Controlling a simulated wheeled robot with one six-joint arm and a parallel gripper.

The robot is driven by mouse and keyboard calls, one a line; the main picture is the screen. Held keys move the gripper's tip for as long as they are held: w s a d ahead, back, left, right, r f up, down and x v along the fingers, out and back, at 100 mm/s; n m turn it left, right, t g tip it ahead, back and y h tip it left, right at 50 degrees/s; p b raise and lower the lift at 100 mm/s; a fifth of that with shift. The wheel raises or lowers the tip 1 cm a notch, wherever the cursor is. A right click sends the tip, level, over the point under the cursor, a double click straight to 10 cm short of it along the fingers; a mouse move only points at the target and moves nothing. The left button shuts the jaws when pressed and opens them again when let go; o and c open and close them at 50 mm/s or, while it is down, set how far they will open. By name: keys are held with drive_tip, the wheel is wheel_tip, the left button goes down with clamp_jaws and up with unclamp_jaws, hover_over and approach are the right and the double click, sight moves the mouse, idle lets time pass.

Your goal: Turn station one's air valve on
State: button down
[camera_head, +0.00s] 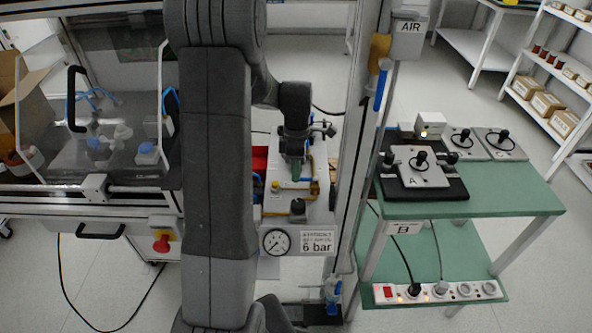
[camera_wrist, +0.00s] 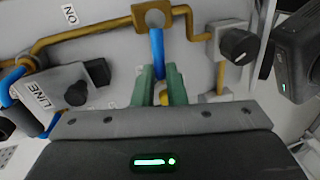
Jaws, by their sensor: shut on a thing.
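In the wrist view, a blue valve lever (camera_wrist: 157,45) hangs from a square brass valve body (camera_wrist: 153,17) on a brass pipe. The green fingertips of my gripper (camera_wrist: 161,86) are closed around its lower end, which they partly hide. An "ON" label (camera_wrist: 69,14), upside down in this view, is on the pale panel left of the valve. In the head view my gripper (camera_head: 296,168) is at the station panel (camera_head: 283,207), above the gauge; the lever there cannot be made out behind my arm and gripper.
In the wrist view, a box marked LINE (camera_wrist: 62,90) is left of the fingers and a black knob (camera_wrist: 238,45) is to the right. In the head view, a pressure gauge (camera_head: 276,241) is low on the panel. A post and green table (camera_head: 510,190) stand right.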

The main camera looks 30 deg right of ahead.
drive_tip(key=shift+w+d+m+t+y+p, duration=0.1)
drive_tip(key=shift+w+d+m+p, duration=0.2)
drive_tip(key=shift+m, duration=0.55)
drive_tip(key=shift+w+d+m+t+y+p, duration=0.1)
drive_tip(key=shift+w+d+m+p, duration=0.2)
drive_tip(key=shift+m, duration=0.6)
drive_tip(key=shift+w+d+m+t+y+p, duration=0.15)
drive_tip(key=shift+d+m+p, duration=0.2)
drive_tip(key=shift+m, duration=0.5)
drive_tip(key=c, duration=1.5)
unclamp_jaws()
drive_tip(key=r, duration=0.4)
drive_tip(key=w+d+r, duration=0.1)
drive_tip(key=r, duration=0.4)
drive_tip(key=d+r, duration=0.1)
drive_tip(key=r, duration=0.3)
drive_tip(key=shift+w+d+r+p, duration=0.15)
drive_tip(key=shift+w+r+p, duration=0.05)
drive_tip(key=shift+r+p, duration=0.15)
